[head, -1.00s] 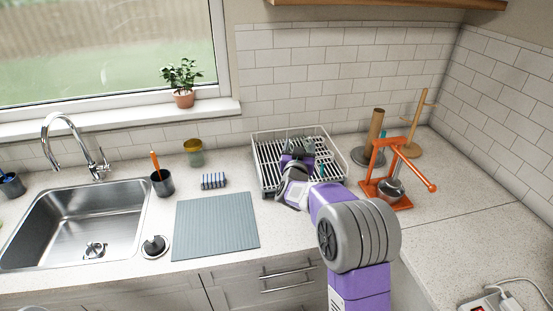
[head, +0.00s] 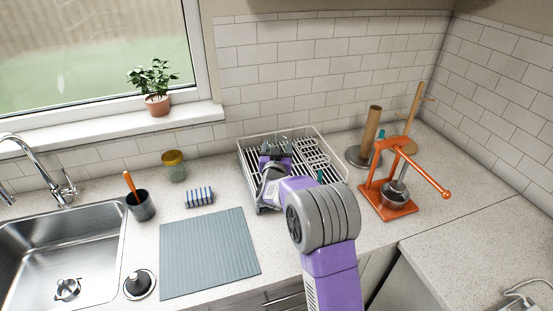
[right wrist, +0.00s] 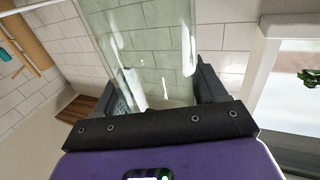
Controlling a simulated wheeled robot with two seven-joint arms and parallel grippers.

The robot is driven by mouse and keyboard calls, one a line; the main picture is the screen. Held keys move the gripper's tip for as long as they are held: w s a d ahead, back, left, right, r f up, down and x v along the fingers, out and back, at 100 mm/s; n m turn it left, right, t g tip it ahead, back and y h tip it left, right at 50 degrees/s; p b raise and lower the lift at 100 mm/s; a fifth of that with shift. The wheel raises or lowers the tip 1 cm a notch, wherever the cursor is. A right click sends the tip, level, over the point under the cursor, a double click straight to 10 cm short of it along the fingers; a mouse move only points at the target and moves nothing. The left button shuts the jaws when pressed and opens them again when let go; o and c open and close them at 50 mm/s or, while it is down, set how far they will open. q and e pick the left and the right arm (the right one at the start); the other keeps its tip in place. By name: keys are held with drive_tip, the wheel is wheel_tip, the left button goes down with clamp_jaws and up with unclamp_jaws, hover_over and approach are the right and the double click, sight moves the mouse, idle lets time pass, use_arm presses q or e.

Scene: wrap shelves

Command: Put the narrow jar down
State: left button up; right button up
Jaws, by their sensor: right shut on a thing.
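My right gripper (head: 275,153) is over the left part of the white wire dish rack (head: 243,172) in the head view. In the right wrist view, the right gripper (right wrist: 163,85) is shut on a clear, see-through glass jar (right wrist: 140,40), which I take as the narrow jar. The jar stretches away from the fingers to the top edge of that view, where its end is cut off. In the head view the jar is mostly hidden by the hand, and I cannot tell whether it touches the rack. My left gripper is not in view.
Left of the rack are a blue-grey mat (head: 208,252), a striped sponge (head: 199,197), a yellow-lidded jar (head: 174,166) and a dark cup (head: 141,205). An orange stand (head: 384,199) and a wooden roll holder (head: 372,135) stand to the right.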

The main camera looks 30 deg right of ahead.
drive_tip(key=shift+f+b, duration=0.3)
drive_tip(key=shift+f, duration=1.4)
drive_tip(key=shift+f, duration=0.1)
drive_tip(key=o, duration=1.3)
drive_tip(key=shift+f, duration=0.1)
drive_tip(key=shift+s+a+r, duration=0.2)
drive_tip(key=v, duration=1.1)
drive_tip(key=shift+s, duration=0.25)
drive_tip(key=shift+a, duration=0.1)
